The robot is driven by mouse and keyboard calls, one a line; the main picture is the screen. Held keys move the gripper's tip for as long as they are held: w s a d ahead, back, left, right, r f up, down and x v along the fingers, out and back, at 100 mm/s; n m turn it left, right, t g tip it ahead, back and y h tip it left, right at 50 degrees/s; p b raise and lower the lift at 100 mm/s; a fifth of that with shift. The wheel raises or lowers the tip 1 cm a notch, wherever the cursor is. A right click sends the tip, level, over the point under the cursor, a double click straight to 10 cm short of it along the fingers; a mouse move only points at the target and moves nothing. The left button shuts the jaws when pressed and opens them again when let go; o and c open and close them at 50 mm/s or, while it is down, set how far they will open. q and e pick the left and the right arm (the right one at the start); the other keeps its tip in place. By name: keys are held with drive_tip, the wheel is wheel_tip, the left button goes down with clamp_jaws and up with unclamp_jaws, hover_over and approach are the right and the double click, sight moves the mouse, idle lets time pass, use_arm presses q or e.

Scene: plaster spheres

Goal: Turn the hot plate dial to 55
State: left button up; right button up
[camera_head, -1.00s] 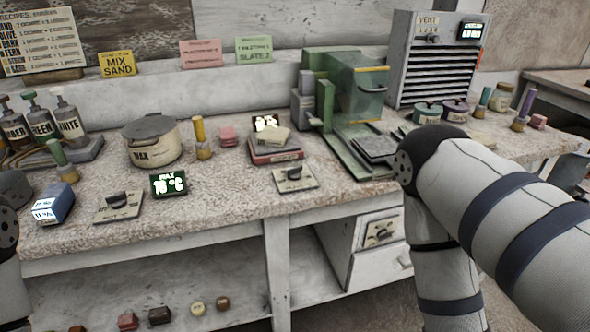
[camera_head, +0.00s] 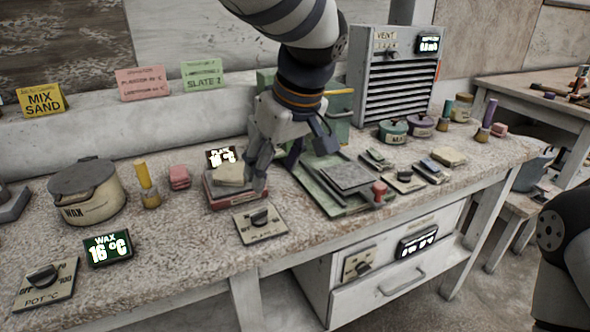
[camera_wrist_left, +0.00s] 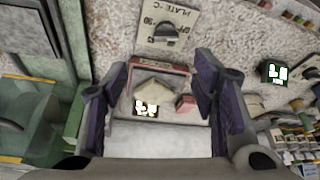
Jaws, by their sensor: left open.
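The hot plate (camera_head: 238,197) is a low red and grey block on the bench with a pale beige slab on top. Its plate dial (camera_head: 260,220) is a dark knob on a beige panel in front of it, and it shows at the top of the left wrist view (camera_wrist_left: 167,36). The small plate display (camera_head: 221,157) behind the hot plate seems to read about 16. My left gripper (camera_head: 288,166) is open and empty, above and behind the dial, over the hot plate's right side. In the wrist view its fingers (camera_wrist_left: 163,72) point towards the dial, apart from it. My right gripper is out of view.
A wax pot (camera_head: 88,192), a wax display (camera_head: 108,249) reading 16 °C and a pot dial (camera_head: 43,282) stand to the left. Bare bench lies left of the plate dial.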

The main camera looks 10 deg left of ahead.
use_arm(q)
hover_over(259, 212)
drive_tip(key=s+d, duration=0.2)
wheel_tip(259, 212, down, 6)
drive_tip(key=shift+s+d+r+b, duration=0.1)
drive_tip(key=shift+r+b, duration=0.1)
drive_tip(key=shift+b, duration=0.15)
drive_tip(key=b+x, duration=0.1)
drive_tip(key=x, duration=0.4)
drive_tip(key=shift+w+f+b, duration=0.2)
drive_tip(key=shift+w+b, duration=0.05)
drive_tip(key=shift+b, duration=0.05)
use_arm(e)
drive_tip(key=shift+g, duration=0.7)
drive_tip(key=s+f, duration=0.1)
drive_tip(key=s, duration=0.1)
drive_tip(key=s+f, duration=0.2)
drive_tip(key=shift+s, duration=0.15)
use_arm(q)
drive_tip(key=shift+r, duration=0.1)
drive_tip(key=c, duration=1.2)
